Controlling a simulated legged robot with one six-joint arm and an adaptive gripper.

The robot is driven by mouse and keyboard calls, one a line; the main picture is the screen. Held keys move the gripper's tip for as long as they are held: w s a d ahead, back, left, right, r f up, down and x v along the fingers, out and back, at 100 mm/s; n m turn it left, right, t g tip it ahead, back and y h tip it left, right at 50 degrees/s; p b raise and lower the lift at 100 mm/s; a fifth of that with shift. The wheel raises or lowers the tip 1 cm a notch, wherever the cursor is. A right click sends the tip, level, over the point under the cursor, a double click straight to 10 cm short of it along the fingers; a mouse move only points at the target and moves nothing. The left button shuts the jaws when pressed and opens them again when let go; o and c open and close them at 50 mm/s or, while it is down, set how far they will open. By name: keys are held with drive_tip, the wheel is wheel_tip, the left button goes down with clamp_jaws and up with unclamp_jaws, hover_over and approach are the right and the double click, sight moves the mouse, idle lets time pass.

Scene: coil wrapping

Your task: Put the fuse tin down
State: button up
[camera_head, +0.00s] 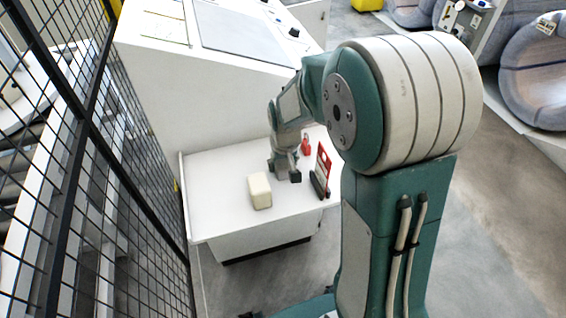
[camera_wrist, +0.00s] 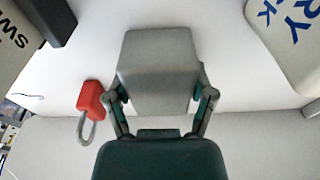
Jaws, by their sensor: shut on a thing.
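The fuse tin (camera_wrist: 158,72) is a plain grey box in the middle of the wrist view. My gripper (camera_wrist: 160,98) is shut on it, with one finger on each side. The tin cannot be made out clearly in that view. Whether its underside touches the worktop is hidden.
A red padlock (camera_head: 306,147) lies behind. The worktop's front left is clear. Black mesh fencing (camera_head: 75,130) runs along the left.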

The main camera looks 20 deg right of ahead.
drive_tip(key=o, duration=1.2)
